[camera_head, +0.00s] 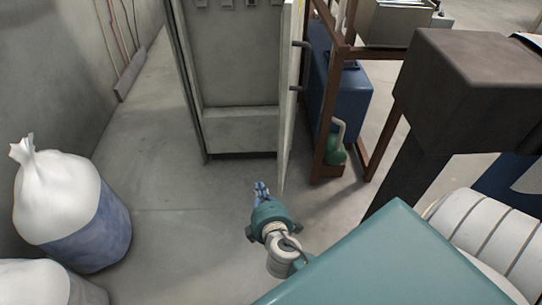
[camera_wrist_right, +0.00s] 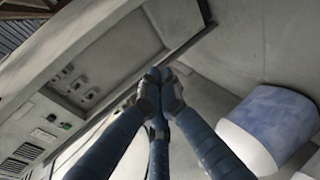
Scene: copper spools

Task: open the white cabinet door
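The white cabinet (camera_head: 240,129) stands at the top middle of the head view, with its inside showing. Its door (camera_head: 289,110) is swung out on the right side, nearly edge-on to me. A dark handle (camera_head: 300,66) is on the door's outer face, to the right. My right gripper (camera_head: 261,187) is in front of the cabinet, left of the door's free edge and on its inner side, apparently apart from it. In the right wrist view its fingers (camera_wrist_right: 160,75) meet at the tips with nothing seen between them. My left gripper is not in view.
A blue drum (camera_head: 98,235) with a white bag stands at the left, with another white bag below. A brown metal frame (camera_head: 322,140) and a blue box (camera_head: 352,95) stand right of the door. The floor (camera_head: 170,200) between drum and cabinet is clear.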

